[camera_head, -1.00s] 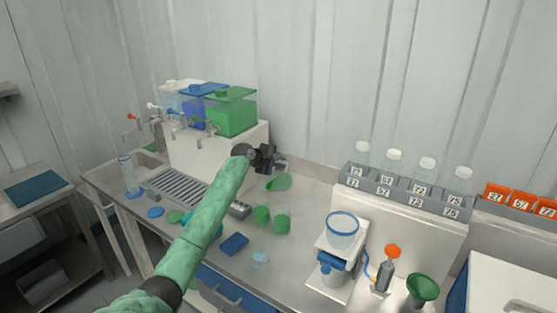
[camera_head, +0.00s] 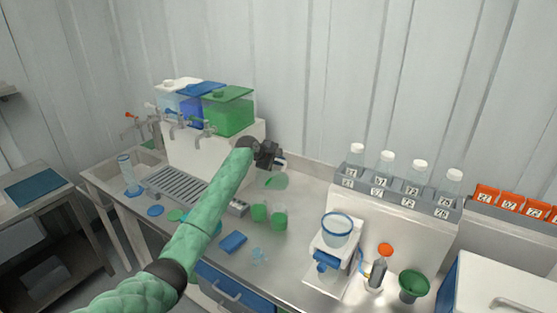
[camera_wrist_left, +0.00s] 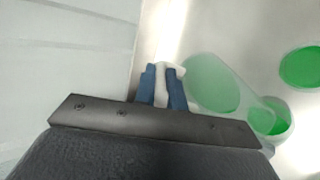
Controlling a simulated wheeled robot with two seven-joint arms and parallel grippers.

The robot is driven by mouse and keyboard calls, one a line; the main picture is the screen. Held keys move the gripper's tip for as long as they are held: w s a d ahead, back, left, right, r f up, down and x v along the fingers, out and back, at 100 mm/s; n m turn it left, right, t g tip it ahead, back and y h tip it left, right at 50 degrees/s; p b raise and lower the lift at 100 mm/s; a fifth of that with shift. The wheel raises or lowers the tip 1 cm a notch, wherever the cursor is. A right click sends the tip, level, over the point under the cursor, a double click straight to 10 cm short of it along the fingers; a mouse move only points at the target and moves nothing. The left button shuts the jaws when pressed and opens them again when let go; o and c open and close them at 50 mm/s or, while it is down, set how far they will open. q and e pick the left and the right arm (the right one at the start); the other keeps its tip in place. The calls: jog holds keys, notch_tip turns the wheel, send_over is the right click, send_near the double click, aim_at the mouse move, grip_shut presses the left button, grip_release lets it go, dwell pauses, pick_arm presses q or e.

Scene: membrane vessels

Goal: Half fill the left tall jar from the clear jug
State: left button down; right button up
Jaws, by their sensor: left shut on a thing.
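The clear jug (camera_head: 265,181) holds green liquid and hangs above the counter, looking somewhat tilted. My left gripper (camera_head: 270,160) is shut on its handle; in the left wrist view the blue fingers (camera_wrist_left: 162,85) pinch a whitish handle, with the jug's green liquid (camera_wrist_left: 210,82) to their right. Two tall jars stand below the jug: the left tall jar (camera_head: 259,213) and the right one (camera_head: 280,218). Both look green inside; their levels are too small to read. I cannot tell whether liquid is flowing. My right gripper is not in view.
Tanks with taps (camera_head: 228,112) stand at the back left above a drain grate (camera_head: 178,188). A blue block (camera_head: 232,242) lies in front of the jars. A stand with a glass bowl (camera_head: 337,232), a bottle rack (camera_head: 397,196) and a green funnel (camera_head: 413,285) are to the right.

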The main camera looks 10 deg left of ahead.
pick_arm(q)
jog(key=shift+w+d+r+g+y+p, duration=0.15)
jog(key=shift+r+g+p, duration=0.2)
jog(key=shift+p, duration=0.35)
jog(key=shift+r+g+y+p, duration=0.2)
jog(key=shift+r+p, duration=0.25)
jog(key=shift+p, duration=0.3)
jog(key=shift+w+d+r+g+y+p, duration=0.15)
jog(key=shift+r+g+p, duration=0.2)
jog(key=shift+p, duration=0.35)
jog(key=shift+g+y, duration=0.3)
jog(key=shift+r+g, duration=0.15)
jog(key=shift+g, duration=0.15)
jog(key=shift+w+r+g+y, duration=0.3)
jog(key=shift+r+g+y, duration=0.25)
jog(key=shift+g+y, duration=0.35)
jog(key=r+g+y, duration=0.1)
jog(key=g+y, duration=0.1)
jog(key=shift+w+d+r+g, duration=0.15)
jog(key=shift+d+r+g, duration=0.1)
jog(key=shift+r+g, duration=0.15)
jog(key=shift+r+g+y, duration=0.3)
jog(key=shift+g+y, duration=0.1)
jog(key=shift+g, duration=0.2)
